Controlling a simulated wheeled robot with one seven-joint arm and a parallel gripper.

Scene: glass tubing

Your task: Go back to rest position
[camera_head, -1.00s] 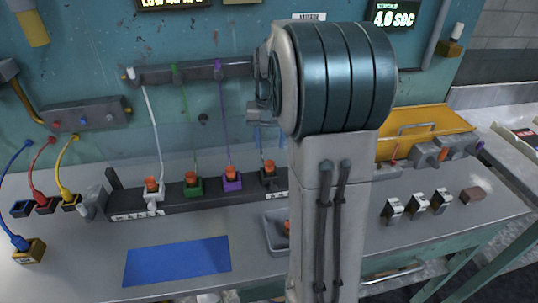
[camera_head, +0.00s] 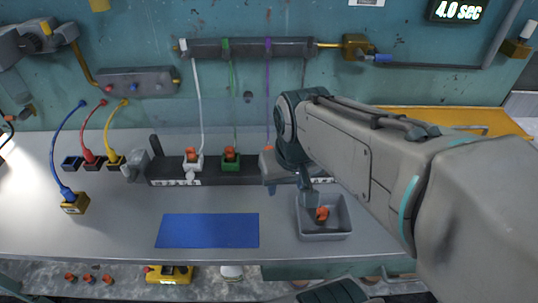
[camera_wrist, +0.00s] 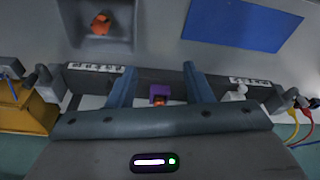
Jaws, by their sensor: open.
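My gripper shows in the wrist view (camera_wrist: 158,82) with its two blue-grey fingers spread wide apart and nothing held between the tips. A purple connector (camera_wrist: 160,92) with an orange end shows between and beyond the fingers, on the dark rack. In the head view my arm comes in from the right, and my gripper (camera_head: 271,168) hangs over the rack where the purple tube comes down. It hides that part of the rack. The white connector (camera_head: 192,162) and green connector (camera_head: 231,158) stand upright in the rack (camera_head: 215,174), left of my gripper.
A grey bin (camera_head: 325,236) holding an orange-tipped piece sits in front of the rack, close under my arm. A flat blue mat (camera_head: 208,230) lies to its left. Blue, red and yellow cables rise at the left. A yellow tray (camera_head: 455,118) stands behind my arm.

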